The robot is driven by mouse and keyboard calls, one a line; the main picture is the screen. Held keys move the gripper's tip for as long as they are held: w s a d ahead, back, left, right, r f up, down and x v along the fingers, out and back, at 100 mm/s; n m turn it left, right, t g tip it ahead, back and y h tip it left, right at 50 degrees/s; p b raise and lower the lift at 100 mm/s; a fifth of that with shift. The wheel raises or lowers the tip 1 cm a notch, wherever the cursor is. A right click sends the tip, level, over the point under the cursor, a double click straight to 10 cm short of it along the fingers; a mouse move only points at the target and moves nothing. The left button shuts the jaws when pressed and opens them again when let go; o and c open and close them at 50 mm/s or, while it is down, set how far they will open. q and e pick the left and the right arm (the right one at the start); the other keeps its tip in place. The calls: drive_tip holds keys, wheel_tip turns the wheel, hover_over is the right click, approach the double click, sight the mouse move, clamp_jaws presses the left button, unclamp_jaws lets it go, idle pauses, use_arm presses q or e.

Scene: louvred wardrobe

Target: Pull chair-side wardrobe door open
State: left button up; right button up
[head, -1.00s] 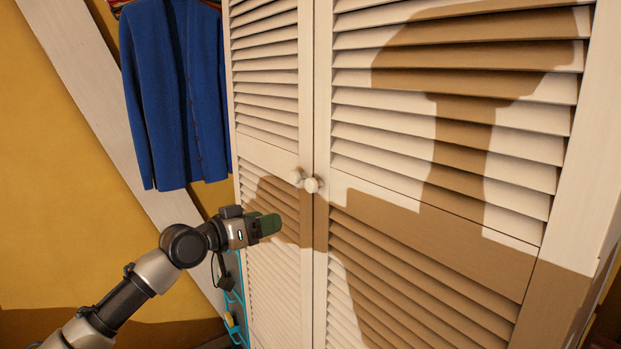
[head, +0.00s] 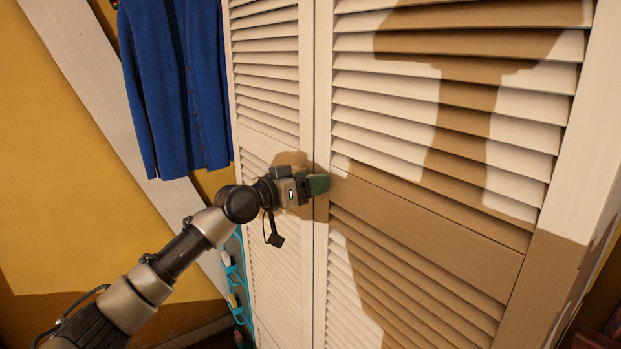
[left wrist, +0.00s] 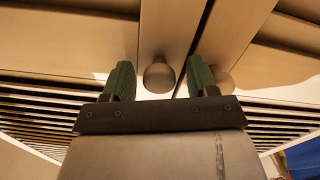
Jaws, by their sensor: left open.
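The white louvred wardrobe has a left door (head: 268,62) and a right door (head: 420,205), with a narrow seam between them. Both look shut. My left gripper (head: 322,184) is at the seam at knob height and hides both knobs in the head view. In the left wrist view my left gripper (left wrist: 159,64) is open, with a green finger on each side of one round knob (left wrist: 158,78). This view looks turned over, so that knob appears to be the right door's. The other knob (left wrist: 222,82) is partly behind one finger. My right gripper is not in view.
A blue cardigan (head: 175,85) hangs left of the wardrobe. A turquoise rack (head: 234,285) stands low beside the wardrobe's left edge. A pale slanted beam (head: 110,90) crosses the yellow wall. No chair can be made out clearly.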

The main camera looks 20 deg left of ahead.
use_arm(q)
clamp_jaws()
idle(0.4)
